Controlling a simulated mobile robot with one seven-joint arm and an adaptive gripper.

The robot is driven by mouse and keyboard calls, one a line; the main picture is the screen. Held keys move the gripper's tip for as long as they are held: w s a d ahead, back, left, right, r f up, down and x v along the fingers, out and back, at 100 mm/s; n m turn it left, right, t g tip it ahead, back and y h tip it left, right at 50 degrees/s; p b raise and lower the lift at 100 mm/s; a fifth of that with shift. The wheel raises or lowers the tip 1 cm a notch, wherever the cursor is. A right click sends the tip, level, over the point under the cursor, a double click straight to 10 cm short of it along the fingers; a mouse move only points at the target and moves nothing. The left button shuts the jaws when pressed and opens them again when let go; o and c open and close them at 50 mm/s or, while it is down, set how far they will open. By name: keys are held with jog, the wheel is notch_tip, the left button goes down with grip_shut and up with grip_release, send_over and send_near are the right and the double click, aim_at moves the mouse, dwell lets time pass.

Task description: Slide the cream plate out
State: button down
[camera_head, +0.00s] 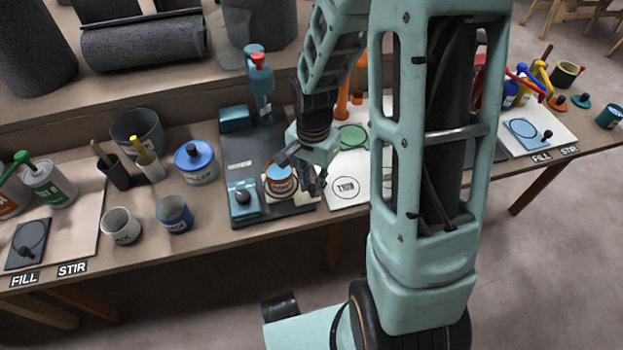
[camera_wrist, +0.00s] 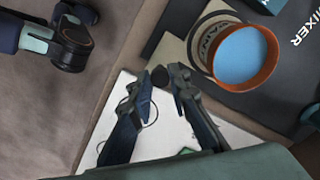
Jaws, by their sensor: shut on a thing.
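The cream plate (camera_wrist: 171,50) lies on the dark mixer base, and only a corner of it shows in the wrist view. A small dark knob (camera_wrist: 160,77) stands at its near corner. My gripper (camera_wrist: 160,80) has its fingertips around this knob and is shut on it. In the head view my gripper (camera_head: 312,183) is low over the right edge of the mixer base. An orange-rimmed paint can (camera_wrist: 247,60) with blue contents stands beside the plate's visible corner; it also shows in the head view (camera_head: 281,181). I cannot tell how far the plate reaches under it.
The dark mixer base (camera_head: 262,145) carries a teal mixer stand (camera_head: 261,85) and a teal control box (camera_head: 243,197). A white board (camera_head: 346,188) marked THIN lies right of it. A blue cup (camera_head: 174,214) and blue-lidded can (camera_head: 195,163) stand left. Bare bench lies along the front edge.

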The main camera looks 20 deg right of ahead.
jog(key=shift+s, duration=0.3)
jog(key=c, duration=1.8)
grip_release()
jog(key=shift+w+r, duration=0.15)
jog(key=shift+r, duration=0.35)
notch_tip(320, 180, up, 11)
